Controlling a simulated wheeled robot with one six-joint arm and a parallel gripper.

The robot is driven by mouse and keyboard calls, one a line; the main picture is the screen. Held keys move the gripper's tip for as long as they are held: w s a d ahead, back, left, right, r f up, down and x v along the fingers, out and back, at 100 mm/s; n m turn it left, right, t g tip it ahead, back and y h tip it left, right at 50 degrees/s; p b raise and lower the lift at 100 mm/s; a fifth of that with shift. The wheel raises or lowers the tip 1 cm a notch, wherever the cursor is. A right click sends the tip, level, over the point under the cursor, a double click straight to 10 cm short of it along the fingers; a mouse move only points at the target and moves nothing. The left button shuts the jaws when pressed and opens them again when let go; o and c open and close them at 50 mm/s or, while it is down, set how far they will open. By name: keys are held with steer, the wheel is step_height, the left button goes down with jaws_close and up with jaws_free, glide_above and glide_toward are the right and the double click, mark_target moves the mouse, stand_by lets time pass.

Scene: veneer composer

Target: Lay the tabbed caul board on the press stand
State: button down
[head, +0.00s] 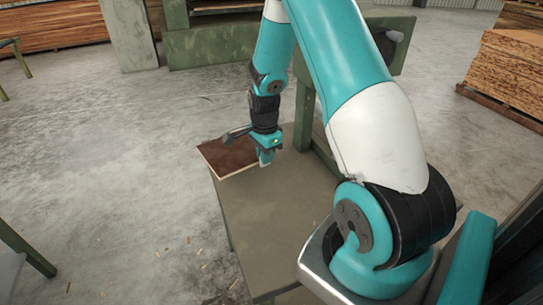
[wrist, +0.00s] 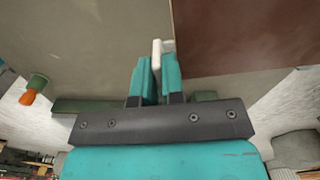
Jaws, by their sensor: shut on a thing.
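The tabbed caul board (head: 226,155) is a flat dark brown panel with a pale edge, at the far left corner of the press stand (head: 275,215). Part of the board reaches past the stand's corner. The stand has a plain grey-olive top. My gripper (head: 265,160) is at the board's right side, over the stand. In the wrist view, my gripper (wrist: 157,72) is shut on the board's white tab (wrist: 164,46), and the brown face (wrist: 240,35) fills the upper right. I cannot tell whether the board touches the stand top.
Green machinery (head: 215,45) stands beyond the stand. Stacked wood sheets (head: 508,72) are at the right and more boards (head: 55,27) at the back left. A green frame leg (head: 25,250) is at the lower left. The concrete floor (head: 110,170) at left is open, with small wood scraps.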

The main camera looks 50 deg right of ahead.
steer(key=f+m+b, duration=0.1)
steer(key=d+f+b, duration=0.1)
steer(key=f+b, duration=0.1)
steer(key=d+f+m+b, duration=0.1)
steer(key=f+b, duration=0.1)
steer(key=shift+s+f+m, duration=0.2)
steer(key=shift+f+m, duration=0.05)
steer(key=shift+m, duration=0.05)
steer(key=shift+d+f+b, duration=0.1)
steer(key=shift+f+b, duration=0.3)
steer(key=shift+f, duration=0.35)
stand_by(0.8)
steer(key=c, duration=1.1)
jaws_free()
steer(key=shift+c, duration=0.2)
steer(key=shift+r, duration=0.15)
step_height(320, 180, up, 7)
steer(key=p, duration=0.6)
steer(key=shift+r, duration=0.15)
